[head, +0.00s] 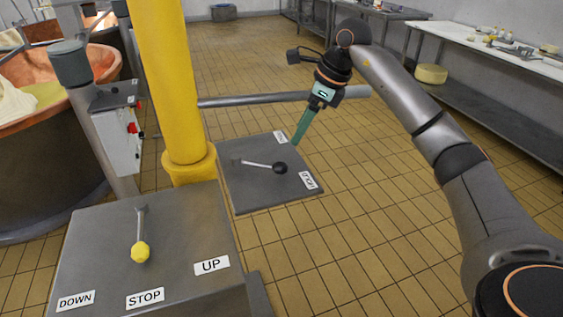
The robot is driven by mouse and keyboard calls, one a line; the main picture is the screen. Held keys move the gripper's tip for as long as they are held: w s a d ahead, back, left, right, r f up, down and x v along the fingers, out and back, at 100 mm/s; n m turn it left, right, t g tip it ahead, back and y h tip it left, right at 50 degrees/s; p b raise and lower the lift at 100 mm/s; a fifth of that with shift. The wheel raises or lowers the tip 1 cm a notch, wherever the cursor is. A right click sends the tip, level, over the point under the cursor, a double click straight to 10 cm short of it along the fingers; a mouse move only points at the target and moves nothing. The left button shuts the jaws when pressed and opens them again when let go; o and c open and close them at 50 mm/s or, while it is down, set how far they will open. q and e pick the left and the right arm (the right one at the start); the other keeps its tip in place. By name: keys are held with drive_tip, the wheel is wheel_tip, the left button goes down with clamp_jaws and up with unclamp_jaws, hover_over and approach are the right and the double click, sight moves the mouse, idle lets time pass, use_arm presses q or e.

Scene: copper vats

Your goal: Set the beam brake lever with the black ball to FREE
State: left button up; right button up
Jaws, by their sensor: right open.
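The brake lever (260,164) has a thin light rod and a black ball (280,168). It sits on a dark grey plate (250,195) beside the yellow column. The rod points right, more towards the lower right label (308,180), which seems to read HOLD, than towards the upper label (281,137), which is too small to read surely. My right gripper (298,141) points down beyond the plate's upper right edge, apart from the ball. Its teal fingers overlap in this view, and it holds nothing I can see. My left gripper is not in view.
A grey box (95,245) in front carries a yellow-ball lever (140,250) with labels DOWN, STOP and UP. The yellow column (165,80) stands left of the plate. A grey horizontal bar (240,100) runs behind it. A copper vat (40,100) is at left.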

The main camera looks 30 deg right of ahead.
sight(281, 163)
drive_tip(key=p+x, duration=0.1)
drive_tip(key=x, duration=1.1)
drive_tip(key=shift+f, duration=0.2)
clamp_jaws()
idle(0.9)
